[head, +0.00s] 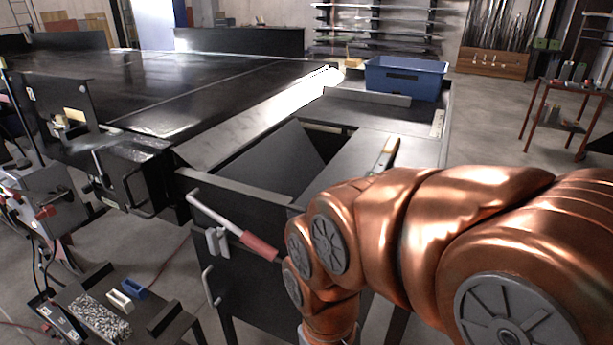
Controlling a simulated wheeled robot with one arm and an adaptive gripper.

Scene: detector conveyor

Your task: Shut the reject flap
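The reject flap (268,158) looks like a dark panel set at a slant in the opening of the conveyor bed, with a dark gap beside it on the right, so it appears open. A lever with a pale rod and a red grip (260,246) sits on the black side panel below the opening, sloping down to the right. I cannot tell whether it is linked to the flap. My copper arm reaches in from the right and bends down just right of the red grip. My gripper is beyond the bottom edge of the picture.
A blue bin (405,78) stands at the conveyor's far right end. A low black bench (130,310) with small blocks stands at bottom left. A black detector unit (125,165) with levers is at left. A red-legged table (575,90) stands at far right, with open floor before it.

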